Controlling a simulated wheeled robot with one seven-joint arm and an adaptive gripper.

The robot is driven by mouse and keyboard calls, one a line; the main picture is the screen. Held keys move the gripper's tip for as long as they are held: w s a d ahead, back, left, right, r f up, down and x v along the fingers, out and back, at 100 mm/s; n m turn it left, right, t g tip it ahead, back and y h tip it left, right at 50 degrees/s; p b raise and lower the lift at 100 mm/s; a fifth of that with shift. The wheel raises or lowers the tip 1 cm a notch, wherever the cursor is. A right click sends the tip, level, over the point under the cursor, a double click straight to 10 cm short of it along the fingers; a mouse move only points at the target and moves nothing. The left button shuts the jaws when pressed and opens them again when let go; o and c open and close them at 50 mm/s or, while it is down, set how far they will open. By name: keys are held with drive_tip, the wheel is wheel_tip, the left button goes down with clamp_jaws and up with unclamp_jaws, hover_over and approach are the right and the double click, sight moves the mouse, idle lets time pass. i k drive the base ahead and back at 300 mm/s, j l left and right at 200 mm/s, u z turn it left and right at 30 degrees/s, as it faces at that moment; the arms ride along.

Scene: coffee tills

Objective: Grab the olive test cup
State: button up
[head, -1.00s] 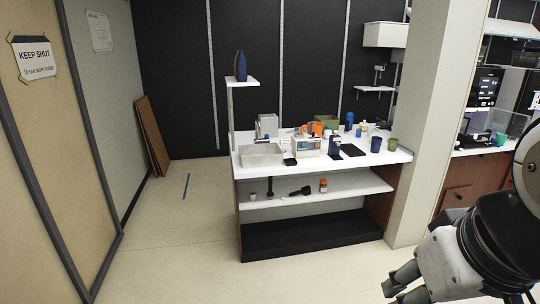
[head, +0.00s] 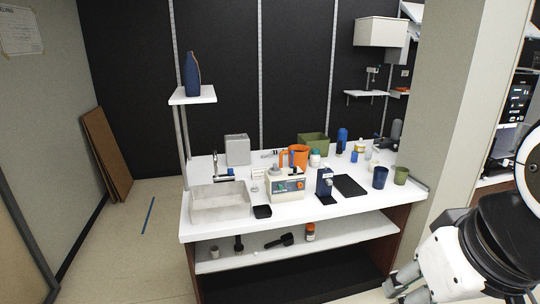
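The olive cup (head: 401,176) stands upright near the right end of the white counter (head: 350,212), just right of a dark blue cup (head: 380,177). My gripper (head: 394,290) is low at the bottom right of the head view, in front of the counter and well apart from the cup. Its fingers point left and down and are partly cut off by the frame edge. I cannot tell whether they are open or shut, and I see nothing held.
Behind and around the cups are an olive bin (head: 313,144), an orange container (head: 299,156), a black pad (head: 349,186) and small bottles. A machine (head: 286,184) and a sink basin (head: 222,203) are further left. A pale pillar (head: 463,110) stands right of the counter.

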sight(400, 174)
drive_tip(key=i+l, duration=0.15)
drive_tip(key=l, duration=0.25)
drive_tip(key=i+l, duration=0.1)
drive_tip(key=l, duration=0.25)
drive_tip(key=i+l, duration=0.15)
drive_tip(key=l, duration=0.25)
drive_tip(key=i+l+z, duration=0.1)
drive_tip(key=l, duration=0.3)
drive_tip(key=i+l, duration=0.2)
drive_tip(key=l, duration=0.15)
drive_tip(key=i+j, duration=0.3)
drive_tip(key=i, duration=0.25)
drive_tip(key=i+j+z, duration=0.1)
drive_tip(key=i+j, duration=0.15)
drive_tip(key=i, duration=0.3)
drive_tip(key=i+j, duration=0.35)
drive_tip(key=i, duration=0.15)
drive_tip(key=z, duration=0.05)
